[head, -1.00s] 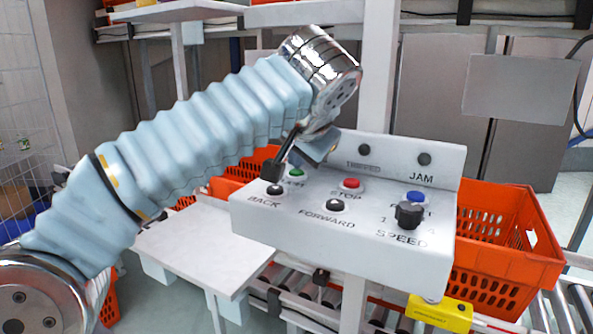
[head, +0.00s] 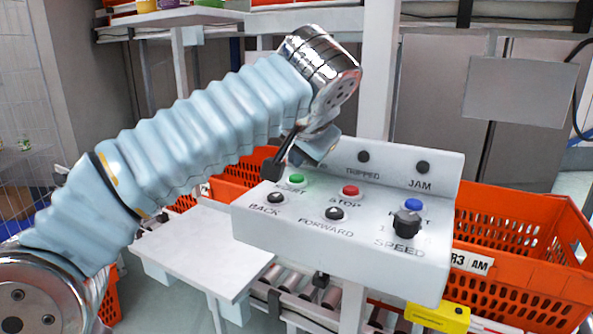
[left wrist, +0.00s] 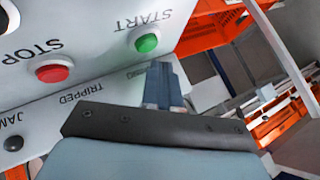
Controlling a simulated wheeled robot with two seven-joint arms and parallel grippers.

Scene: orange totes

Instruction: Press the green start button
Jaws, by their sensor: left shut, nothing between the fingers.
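The green start button (head: 296,180) sits on the white sloped control panel (head: 290,226), left of the red stop button (head: 351,191), and has a green glow around it. My left gripper (head: 271,169) is shut and empty, with its dark fingertips just left of and above the green button in the head view. In the left wrist view, the closed fingers (left wrist: 160,76) point at the panel close to the green button (left wrist: 147,43), and a small gap shows between them. My right gripper is not in view.
The panel also bears a black back button (head: 276,198), a black forward button (head: 334,213), a blue button (head: 413,205) and a black speed knob (head: 407,224). Orange totes (head: 520,290) stand on rollers behind and right. A white shelf (head: 200,250) lies left.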

